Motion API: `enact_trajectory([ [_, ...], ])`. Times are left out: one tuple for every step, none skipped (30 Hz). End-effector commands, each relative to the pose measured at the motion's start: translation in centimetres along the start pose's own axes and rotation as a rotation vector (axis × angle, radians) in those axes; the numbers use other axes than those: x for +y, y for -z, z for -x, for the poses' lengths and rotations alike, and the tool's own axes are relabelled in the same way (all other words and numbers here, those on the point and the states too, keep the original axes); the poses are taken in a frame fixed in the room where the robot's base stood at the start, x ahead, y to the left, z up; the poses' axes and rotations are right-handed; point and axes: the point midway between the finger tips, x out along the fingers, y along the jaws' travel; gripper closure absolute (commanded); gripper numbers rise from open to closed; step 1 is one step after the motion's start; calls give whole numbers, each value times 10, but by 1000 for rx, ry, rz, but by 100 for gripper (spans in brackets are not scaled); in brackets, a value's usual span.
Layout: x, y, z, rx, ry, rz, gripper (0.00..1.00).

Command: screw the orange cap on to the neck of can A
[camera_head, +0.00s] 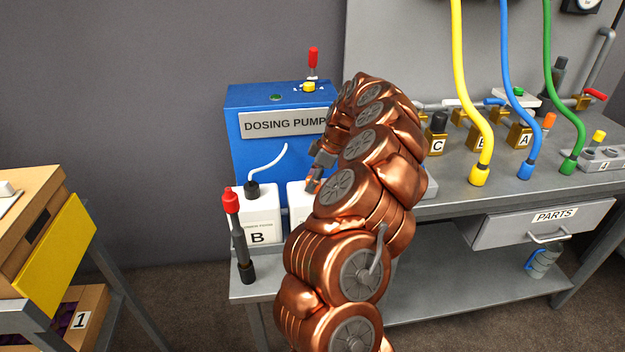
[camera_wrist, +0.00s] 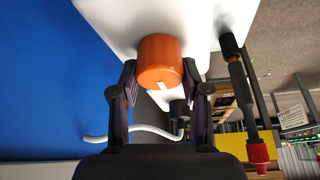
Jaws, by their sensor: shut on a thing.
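My gripper (camera_head: 317,180) is shut on the orange cap (camera_wrist: 160,62), with one finger on each side of it in the wrist view. The cap sits against the white can (camera_wrist: 185,20) at the neck. I cannot tell how far it is threaded, and the neck itself is hidden. In the head view this white can (camera_head: 297,197) stands right of can B, mostly behind my arm, and its letter is hidden. The cap shows as a small orange patch (camera_head: 313,186) at my fingertips.
Can B (camera_head: 260,222) has a black cap and white tube. A black post with a red top (camera_head: 240,245) stands at the bench's front left corner. The blue dosing pump (camera_head: 245,155) rises behind the cans. Yellow, blue and green hoses (camera_head: 508,90) hang at right.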

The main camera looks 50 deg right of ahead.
Motion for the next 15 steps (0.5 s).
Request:
enact_trajectory([
  [0,0,0,0,-1,0,80],
  [0,0,0,0,-1,0,83],
  [0,0,0,0,-1,0,87],
  [0,0,0,0,-1,0,88],
  [0,0,0,0,-2,-2,93],
  [0,0,0,0,-4,-7,93],
  [0,0,-1,0,-7,-14,93],
  [0,0,-1,1,-11,-25,93],
  [-1,-1,-2,1,-18,-46,93],
  [-1,-1,-2,1,-26,-65,93],
  [-1,-1,-2,1,-35,-85,93],
  [0,-1,-1,2,-50,-111,93],
  [0,-1,-2,1,-58,-130,93],
  [0,-2,-2,1,-64,-147,93],
  [0,-2,-2,0,-72,-171,93],
])
